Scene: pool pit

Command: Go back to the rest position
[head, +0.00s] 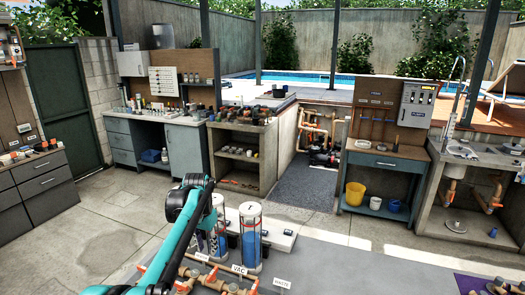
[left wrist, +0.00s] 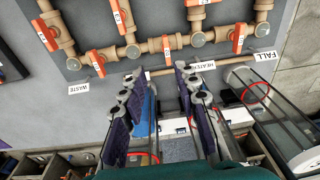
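My left gripper (head: 209,243) is low and left of centre in the head view, at the end of my teal and black arm. It is close to clear cylinders with blue contents and is partly hidden by the arm. In the left wrist view its two dark, purple-padded fingers (left wrist: 157,95) stand apart with nothing held between them. They point toward a grey panel with brown pipes. I cannot tell whether they touch anything. I do not make out my right gripper in either view.
Brown pipes (left wrist: 130,52) with orange valve handles lie ahead of the fingers. Clear tubes (left wrist: 285,115) stand close on the right. A clear cylinder (head: 250,240) stands beside the arm. Workbenches (head: 187,145) and a sink counter (head: 460,195) line the back. Some floor at left is clear.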

